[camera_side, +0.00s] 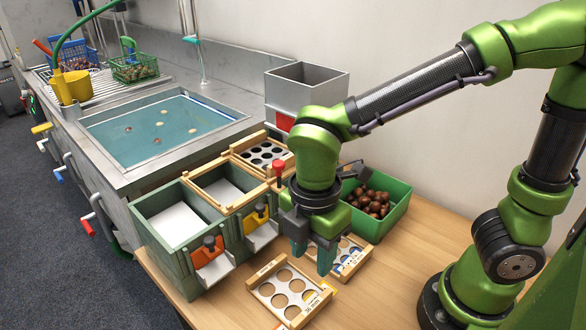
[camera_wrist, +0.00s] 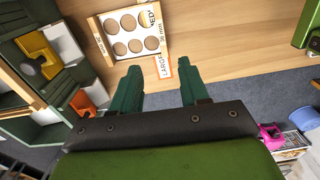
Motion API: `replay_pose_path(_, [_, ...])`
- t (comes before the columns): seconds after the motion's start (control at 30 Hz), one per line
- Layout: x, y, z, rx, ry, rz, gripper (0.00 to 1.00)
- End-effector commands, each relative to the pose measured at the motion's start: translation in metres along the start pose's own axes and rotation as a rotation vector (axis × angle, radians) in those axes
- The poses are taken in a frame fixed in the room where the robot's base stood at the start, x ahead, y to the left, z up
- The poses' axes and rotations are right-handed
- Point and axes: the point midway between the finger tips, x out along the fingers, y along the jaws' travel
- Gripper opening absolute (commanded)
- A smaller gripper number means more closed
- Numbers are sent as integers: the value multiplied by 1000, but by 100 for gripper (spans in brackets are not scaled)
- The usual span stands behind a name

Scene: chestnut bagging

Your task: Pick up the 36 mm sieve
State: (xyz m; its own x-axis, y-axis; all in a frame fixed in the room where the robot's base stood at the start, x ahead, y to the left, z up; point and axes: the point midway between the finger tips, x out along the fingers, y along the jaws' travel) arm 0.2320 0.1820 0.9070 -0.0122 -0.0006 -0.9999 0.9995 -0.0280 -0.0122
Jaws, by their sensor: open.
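The 36 mm sieve (camera_wrist: 155,41) is a wooden-framed tray with two rows of large round holes. In the wrist view it lies at upper centre, with an orange-edged LARGE label (camera_wrist: 163,67) beside its near right corner. It appears to be the front sieve (camera_side: 269,266) in the side view, flat on the wooden bench. My gripper (camera_side: 314,262) is open and empty above the bench; its fingers (camera_wrist: 160,83) show below the sieve in the wrist view, apart from it. A second sieve (camera_side: 358,262) is partly hidden behind my fingers in the side view.
Green bins with an orange chute (camera_side: 208,252) and a yellow chute (camera_side: 257,216) stand left of the sieves. Another sieve (camera_side: 250,145) sits on the far bin. A green crate (camera_side: 377,228) of chestnuts stands behind.

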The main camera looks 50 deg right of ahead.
Motion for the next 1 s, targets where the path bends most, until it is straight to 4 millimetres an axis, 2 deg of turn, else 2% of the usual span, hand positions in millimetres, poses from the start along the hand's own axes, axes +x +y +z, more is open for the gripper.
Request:
replay_pose_path(0.1, [29, -1, 1, 1, -5, -7, 45])
replay_pose_path(0.3, [70, -1, 1, 3, -3, -6, 45])
replay_pose_path(0.4, [83, -1, 1, 3, -2, -4, 45])
replay_pose_path(0.63, [98, -1, 2, 5, -1, -2, 45])
replay_pose_path(0.83, [129, -4, 4, 4, -3, -4, 45])
replay_pose_path(1.0, [142, -3, 4, 5, 0, 0, 45])
